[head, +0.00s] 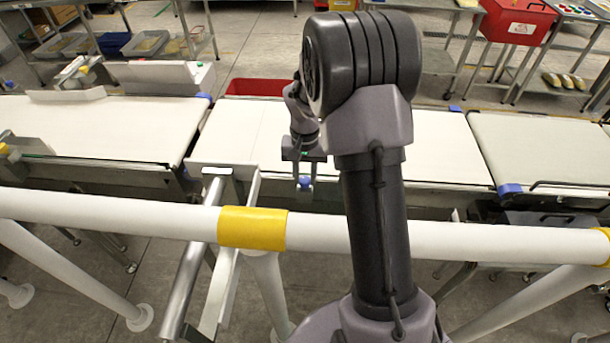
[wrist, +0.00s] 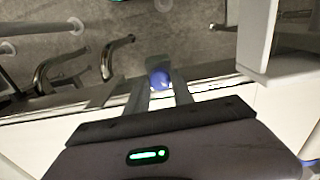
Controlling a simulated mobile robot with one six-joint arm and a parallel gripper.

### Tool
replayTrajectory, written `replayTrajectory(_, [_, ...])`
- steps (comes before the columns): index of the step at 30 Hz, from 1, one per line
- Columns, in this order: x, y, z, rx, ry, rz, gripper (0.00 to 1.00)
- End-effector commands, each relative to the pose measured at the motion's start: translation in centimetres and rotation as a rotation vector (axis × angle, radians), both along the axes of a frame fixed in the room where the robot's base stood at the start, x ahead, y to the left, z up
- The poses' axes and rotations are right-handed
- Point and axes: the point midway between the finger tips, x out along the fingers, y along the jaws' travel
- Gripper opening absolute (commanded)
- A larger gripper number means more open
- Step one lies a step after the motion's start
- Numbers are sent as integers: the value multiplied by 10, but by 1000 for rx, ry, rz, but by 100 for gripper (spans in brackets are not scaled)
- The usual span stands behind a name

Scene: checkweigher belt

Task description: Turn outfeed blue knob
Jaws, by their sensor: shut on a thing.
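A small round blue knob (head: 305,182) sits at the front edge of the middle white belt, just beyond the white rail. In the wrist view the blue knob (wrist: 160,79) lies between the tips of the two grey fingers. My gripper (head: 304,188) points down at this edge, and in the wrist view my gripper (wrist: 162,90) is shut on the knob with a finger on each side. The fingers hide the knob's sides, and its turn angle cannot be read.
A white rail (head: 150,211) with a yellow sleeve (head: 252,228) runs across in front of the belts. A metal bracket (head: 222,190) stands left of my gripper. Another blue knob (head: 510,189) is on the right belt's corner. A red bin (head: 257,87) lies behind the middle belt.

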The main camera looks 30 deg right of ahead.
Motion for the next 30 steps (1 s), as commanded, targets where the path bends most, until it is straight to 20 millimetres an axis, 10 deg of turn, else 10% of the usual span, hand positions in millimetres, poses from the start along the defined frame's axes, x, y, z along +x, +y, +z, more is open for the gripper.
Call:
replayTrajectory(16, [0,0,0,1,1,-23,0])
replayTrajectory(17, [0,0,0,1,1,-23,34])
replayTrajectory(19, [0,0,0,1,1,-23,48])
replayTrajectory(30, [0,0,7,-1,-1,-22,50])
